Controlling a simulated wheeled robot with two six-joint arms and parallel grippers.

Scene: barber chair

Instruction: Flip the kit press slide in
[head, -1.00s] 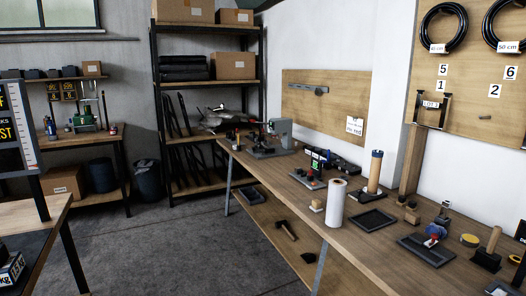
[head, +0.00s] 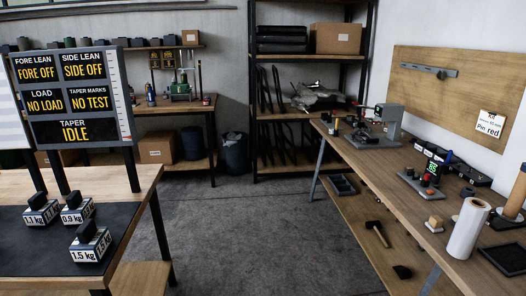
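No part is labelled as the kit press or its slide. A grey bench device (head: 388,122) with a dark base stands at the far end of the right bench; it may be the press, but its slide is too small to tell. A green machine (head: 181,91) with upright rods stands on the back bench, also small. Neither of my grippers is in view.
The right bench (head: 413,210) also holds a white roll (head: 467,229) and a black tray (head: 509,256). At left, a sign board (head: 82,97) reads "TAPER IDLE", above a table (head: 130,183) with three labelled weights (head: 90,243). The floor (head: 262,225) between is clear.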

